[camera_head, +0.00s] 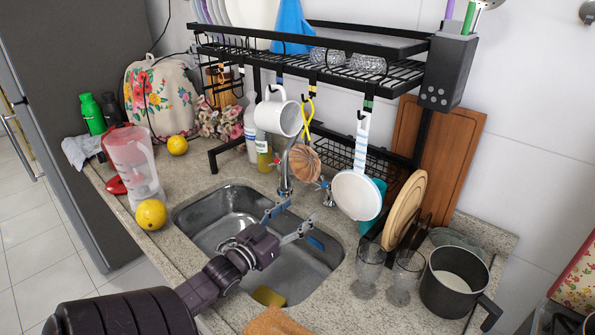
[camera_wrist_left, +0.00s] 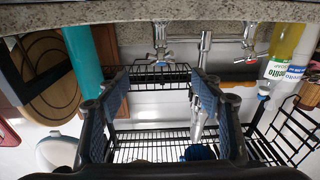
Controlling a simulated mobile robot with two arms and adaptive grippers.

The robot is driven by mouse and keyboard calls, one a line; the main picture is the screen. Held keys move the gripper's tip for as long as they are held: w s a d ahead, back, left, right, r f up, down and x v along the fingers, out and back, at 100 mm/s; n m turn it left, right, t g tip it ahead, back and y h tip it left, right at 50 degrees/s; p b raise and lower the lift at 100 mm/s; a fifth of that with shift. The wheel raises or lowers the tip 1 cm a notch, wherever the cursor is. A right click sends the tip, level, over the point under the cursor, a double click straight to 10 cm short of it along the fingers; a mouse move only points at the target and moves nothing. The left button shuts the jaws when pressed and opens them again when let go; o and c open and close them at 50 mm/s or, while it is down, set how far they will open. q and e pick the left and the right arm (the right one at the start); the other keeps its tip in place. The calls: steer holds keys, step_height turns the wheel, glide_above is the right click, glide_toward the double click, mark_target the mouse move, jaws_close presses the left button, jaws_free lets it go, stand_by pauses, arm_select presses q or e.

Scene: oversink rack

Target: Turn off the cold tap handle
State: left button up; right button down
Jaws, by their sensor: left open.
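The cold tap handle (camera_head: 323,185), with a blue mark, stands behind the sink at the right of the faucet (camera_head: 285,172). The hot handle, with a red mark, is on the faucet's left. My left gripper (camera_head: 289,221) is open and empty above the sink, in front of the faucet and apart from the handle. In the left wrist view, which looks upside down, the cold handle (camera_wrist_left: 161,56) shows beyond and between the two blue-padded fingers (camera_wrist_left: 161,92). The red-marked handle (camera_wrist_left: 250,57) is to the right there. My right gripper is not in view.
A black oversink rack (camera_head: 375,80) spans above the taps. A white mug (camera_head: 277,117) and a white pan (camera_head: 357,195) hang from it near the faucet. Two glasses (camera_head: 369,270) and a dark pot (camera_head: 453,285) stand right of the sink (camera_head: 215,235). A sponge (camera_head: 268,296) lies at its front.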

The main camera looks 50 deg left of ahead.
arm_select(q)
steer(key=w+n+y+p, duration=0.1)
steer(key=n+g+y+p, duration=0.2)
steer(key=n+y, duration=0.2)
steer(key=n, duration=0.1)
glide_toward(324, 187)
steer(key=shift+w, duration=1)
steer(key=shift+a+p+x, duration=0.15)
steer(key=shift+p+x, duration=0.15)
steer(key=shift+x, duration=1.65)
steer(key=shift+a+p+x, duration=0.15)
steer(key=shift+p+x, duration=0.15)
steer(key=shift+x, duration=1.7)
steer(key=shift+s+f, duration=0.1)
steer(key=shift+s, duration=0.1)
steer(key=c, duration=1.4)
